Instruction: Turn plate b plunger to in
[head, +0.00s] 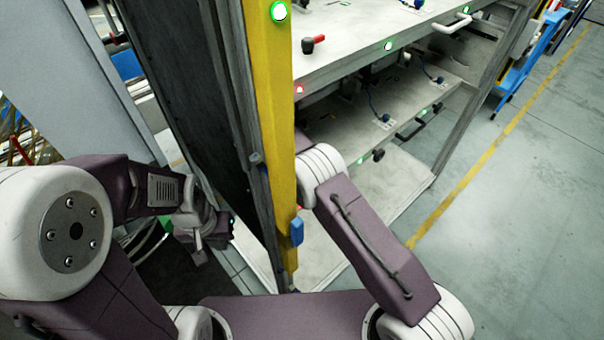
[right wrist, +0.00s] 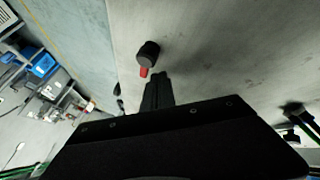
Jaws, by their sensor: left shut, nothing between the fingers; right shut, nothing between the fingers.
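In the right wrist view a plunger with a round black knob (right wrist: 149,50) and a short red part (right wrist: 143,71) stands on a grey plate surface (right wrist: 200,25). My right gripper (right wrist: 158,78) is shut and empty, its fingertips just below the plunger in the picture; I cannot tell whether they touch. In the head view the right gripper is hidden behind the yellow post and the rack. A red-handled plunger (head: 314,43) lies on the upper plate, and a black knob (head: 378,155) shows lower down. I cannot tell which plate is b. My left gripper (head: 228,227) is shut and empty, left of the post.
A yellow post (head: 270,90) with a blue box (head: 297,231) stands between my arms. The rack has stacked grey plates, a red light (head: 299,89) and several green lights, one on a plate edge (head: 388,46). The floor (head: 520,200) on the right is clear.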

